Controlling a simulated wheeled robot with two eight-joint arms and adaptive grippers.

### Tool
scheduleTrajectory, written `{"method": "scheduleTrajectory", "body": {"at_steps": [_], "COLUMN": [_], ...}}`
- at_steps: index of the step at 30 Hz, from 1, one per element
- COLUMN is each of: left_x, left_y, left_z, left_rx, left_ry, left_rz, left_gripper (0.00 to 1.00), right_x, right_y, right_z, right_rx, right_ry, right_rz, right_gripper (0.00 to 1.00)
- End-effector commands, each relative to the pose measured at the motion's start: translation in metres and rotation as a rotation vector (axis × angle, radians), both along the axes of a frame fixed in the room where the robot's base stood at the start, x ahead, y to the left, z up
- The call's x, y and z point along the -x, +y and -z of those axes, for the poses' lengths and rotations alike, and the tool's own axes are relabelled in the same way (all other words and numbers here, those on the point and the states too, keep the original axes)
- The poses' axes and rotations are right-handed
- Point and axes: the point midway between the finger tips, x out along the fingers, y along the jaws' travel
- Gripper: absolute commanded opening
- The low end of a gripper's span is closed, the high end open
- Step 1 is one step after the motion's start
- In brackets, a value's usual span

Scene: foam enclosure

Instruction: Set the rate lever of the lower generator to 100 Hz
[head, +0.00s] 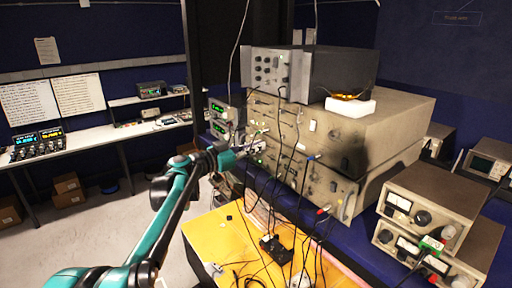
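A stack of instruments stands in the middle of the head view. Two large beige units lie one above the other, the upper beige unit (385,112) and the lower beige unit (330,192), with knobs, switches and cables on their fronts. Two small units with green displays, an upper one (222,106) and a lower one (219,128), stand to their left. I cannot tell which is the lower generator, and no rate lever can be made out. My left gripper (258,141) is in front of the stack's left part; its fingers are too small to read. My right gripper is not in view.
A dark unit (335,70) tops the stack. Cables hang down its front to a yellow table (205,238) with a black box (273,248). Meter boxes (440,195) stand at right. A white bench (100,137) is at left, with open floor before it.

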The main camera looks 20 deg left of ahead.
Motion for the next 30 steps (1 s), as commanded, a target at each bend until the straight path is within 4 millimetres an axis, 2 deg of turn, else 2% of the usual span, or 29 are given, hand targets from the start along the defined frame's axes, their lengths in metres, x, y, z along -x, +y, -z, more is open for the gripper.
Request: {"method": "scheduleTrajectory", "body": {"at_steps": [7, 14, 15, 17, 26, 30], "left_x": [-0.012, -0.012, -0.012, -0.012, -0.012, -0.003], "left_y": [0.015, 0.016, 0.016, 0.016, 0.016, 0.024], "left_z": [0.001, 0.000, 0.000, 0.000, 0.000, 0.000], "left_rx": [0.000, -0.001, -0.001, -0.001, -0.001, 0.000], "left_ry": [0.000, 0.001, 0.001, 0.001, 0.001, 0.000], "left_rz": [-0.002, 0.000, 0.000, 0.000, -0.001, -0.002], "left_gripper": [0.00, 0.00, 0.12, 0.27, 0.28, 0.28], "right_x": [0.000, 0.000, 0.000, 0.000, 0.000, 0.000], "right_y": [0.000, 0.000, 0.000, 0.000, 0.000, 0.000], "right_z": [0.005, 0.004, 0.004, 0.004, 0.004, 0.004], "right_rx": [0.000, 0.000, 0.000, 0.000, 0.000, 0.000], "right_ry": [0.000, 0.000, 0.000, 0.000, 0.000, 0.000], "right_rz": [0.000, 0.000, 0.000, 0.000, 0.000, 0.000], "right_gripper": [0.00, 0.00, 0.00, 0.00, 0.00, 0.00]}}
